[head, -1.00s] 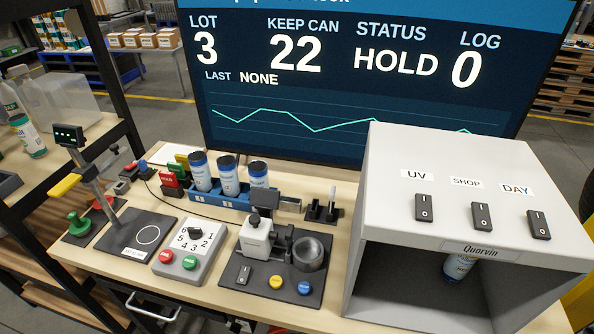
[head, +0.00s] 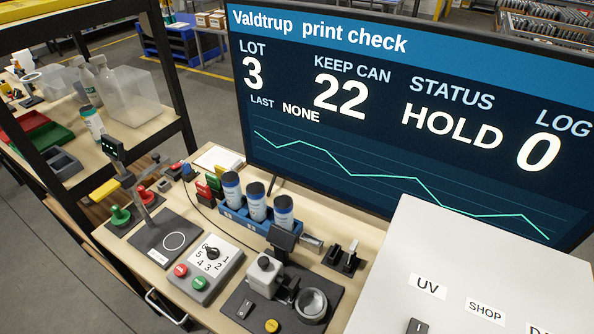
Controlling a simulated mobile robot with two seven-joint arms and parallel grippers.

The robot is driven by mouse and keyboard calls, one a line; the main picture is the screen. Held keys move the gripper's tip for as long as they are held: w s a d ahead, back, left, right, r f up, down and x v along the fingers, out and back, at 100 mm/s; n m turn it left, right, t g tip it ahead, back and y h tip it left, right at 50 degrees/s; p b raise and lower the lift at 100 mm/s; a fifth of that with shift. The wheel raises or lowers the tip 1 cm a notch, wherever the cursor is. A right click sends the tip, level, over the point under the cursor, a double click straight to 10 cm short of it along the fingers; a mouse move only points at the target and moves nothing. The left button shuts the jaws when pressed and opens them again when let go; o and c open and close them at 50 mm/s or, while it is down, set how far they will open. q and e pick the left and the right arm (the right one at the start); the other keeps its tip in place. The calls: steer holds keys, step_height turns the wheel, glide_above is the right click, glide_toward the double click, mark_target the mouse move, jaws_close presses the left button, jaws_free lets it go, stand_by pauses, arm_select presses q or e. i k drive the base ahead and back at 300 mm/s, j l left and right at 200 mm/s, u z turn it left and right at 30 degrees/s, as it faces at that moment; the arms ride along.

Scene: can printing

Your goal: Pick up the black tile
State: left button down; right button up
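I cannot make out a thing that is surely the black tile. Other dark flat things are a black pad with a white ring (head: 160,251) under the stand, and a black base plate (head: 239,304) under the small press. A small black holder (head: 341,261) stands right of the cans. Neither of my grippers shows in the head view.
Three white-and-blue cans (head: 256,204) stand in a blue rack (head: 234,222). A button box with a dial (head: 224,257) is in front. A large screen (head: 390,160) rises behind, and a light grey cabinet (head: 455,255) fills the right. A shelf (head: 140,132) stands left.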

mark_target(293, 287)
steer(key=i+j+z, duration=0.2)
steer(key=j, duration=0.4)
steer(key=i+j+z, duration=0.15)
steer(key=j, duration=0.5)
steer(key=j+z, duration=0.2)
steer(key=j, duration=0.4)
